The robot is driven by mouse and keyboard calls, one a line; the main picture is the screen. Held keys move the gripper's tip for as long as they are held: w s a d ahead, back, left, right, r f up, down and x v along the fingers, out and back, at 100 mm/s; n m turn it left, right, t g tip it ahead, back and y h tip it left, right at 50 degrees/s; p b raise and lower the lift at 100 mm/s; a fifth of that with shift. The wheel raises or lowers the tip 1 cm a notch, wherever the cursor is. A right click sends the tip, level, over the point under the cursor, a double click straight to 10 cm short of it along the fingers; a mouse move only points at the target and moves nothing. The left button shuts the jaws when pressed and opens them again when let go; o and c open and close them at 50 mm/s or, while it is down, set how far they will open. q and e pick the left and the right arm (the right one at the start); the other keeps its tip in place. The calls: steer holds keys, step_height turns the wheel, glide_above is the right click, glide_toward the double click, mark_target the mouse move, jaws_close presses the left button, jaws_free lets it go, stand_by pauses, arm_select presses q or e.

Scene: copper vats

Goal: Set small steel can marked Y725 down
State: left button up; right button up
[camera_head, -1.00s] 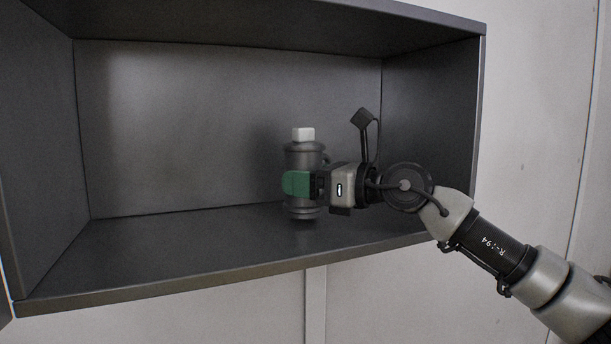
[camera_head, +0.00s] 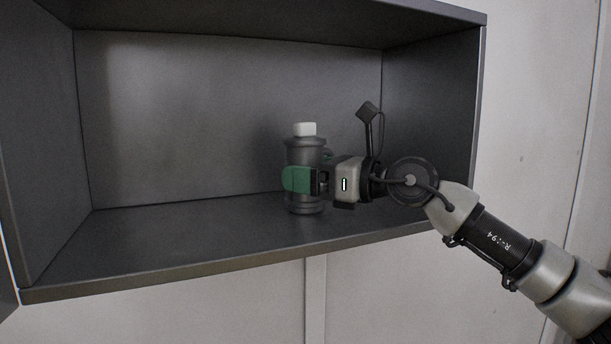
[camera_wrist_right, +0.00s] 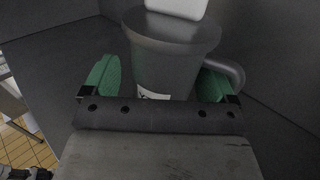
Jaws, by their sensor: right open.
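The small steel can (camera_head: 305,155) is dark grey with a white block-shaped top. It stands upright inside the dark cabinet, on or just at its floor. My right gripper (camera_head: 298,180) is at the can's middle from the right, one green finger in front of it. In the right wrist view the can (camera_wrist_right: 172,65) sits between the two green fingers (camera_wrist_right: 160,85), which are open around it. A white label with a partly hidden dark mark shows low on the can; Y725 cannot be read. A side handle shows at the right. My left gripper is not in view.
The open dark grey cabinet (camera_head: 150,255) surrounds the can with side walls, a back and a top panel. Its floor is bare to the left of the can. The right wall (camera_head: 430,120) is close to my right wrist. A pale wall lies outside.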

steer(key=b+v, duration=0.2)
steer(key=v, duration=0.3)
steer(key=b+v, duration=0.3)
steer(key=v, duration=0.2)
steer(key=shift+d+f, duration=0.2)
steer(key=shift+s+d+r, duration=0.15)
steer(key=shift+s+d, duration=0.15)
steer(key=shift+d, duration=0.1)
